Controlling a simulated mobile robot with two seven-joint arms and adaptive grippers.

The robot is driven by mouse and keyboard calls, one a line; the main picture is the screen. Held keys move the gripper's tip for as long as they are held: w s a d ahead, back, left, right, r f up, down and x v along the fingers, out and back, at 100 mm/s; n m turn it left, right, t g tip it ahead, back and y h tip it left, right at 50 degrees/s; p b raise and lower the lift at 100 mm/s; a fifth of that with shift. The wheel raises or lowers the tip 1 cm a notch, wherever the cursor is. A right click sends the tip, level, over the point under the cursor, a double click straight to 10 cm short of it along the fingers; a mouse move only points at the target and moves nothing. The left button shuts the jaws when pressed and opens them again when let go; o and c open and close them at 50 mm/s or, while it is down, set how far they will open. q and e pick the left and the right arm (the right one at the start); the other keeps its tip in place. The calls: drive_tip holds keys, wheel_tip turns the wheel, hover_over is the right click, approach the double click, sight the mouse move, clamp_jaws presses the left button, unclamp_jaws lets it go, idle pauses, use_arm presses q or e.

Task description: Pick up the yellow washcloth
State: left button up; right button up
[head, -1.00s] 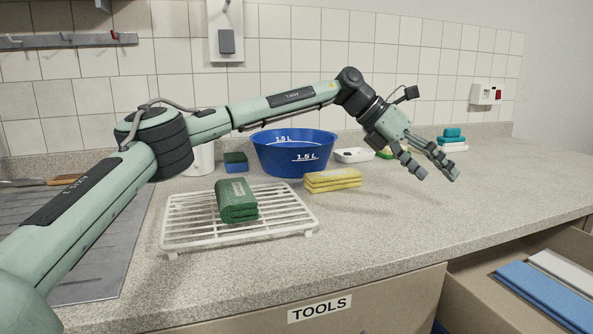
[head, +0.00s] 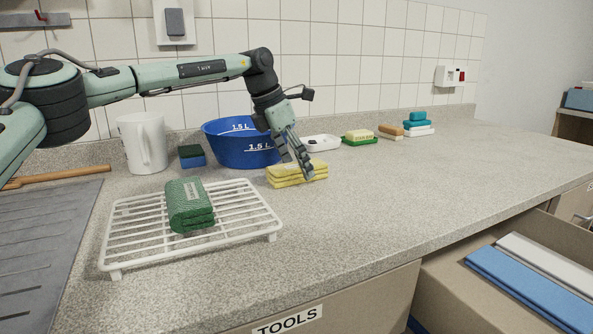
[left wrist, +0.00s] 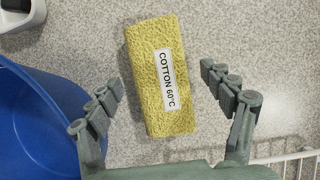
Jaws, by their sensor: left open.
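The folded yellow washcloth (head: 284,176) lies on the speckled counter, just right of the blue basin's front. In the left wrist view the washcloth (left wrist: 148,95) shows a white label reading "COTTON 60°C". My left gripper (head: 300,168) hangs above it with its fingers pointing down, covering part of it in the head view. In the left wrist view the left gripper (left wrist: 168,108) is open, its fingers apart on either side of the cloth's near end, with nothing held. My right gripper is not in view.
The blue basin (head: 235,152) stands close left of the washcloth. A white rack (head: 245,215) holding a green cloth (head: 188,203) is nearer and left. A white dish (head: 322,143) and soap (head: 359,135) are behind. The counter to the right is clear.

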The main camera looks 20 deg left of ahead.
use_arm(q)
drive_tip(key=shift+d+f, duration=0.1)
drive_tip(key=shift+f, duration=0.2)
drive_tip(key=shift+c, duration=0.6)
drive_tip(key=shift+r, duration=0.1)
drive_tip(key=c, duration=1.1)
drive_tip(key=shift+c, duration=0.2)
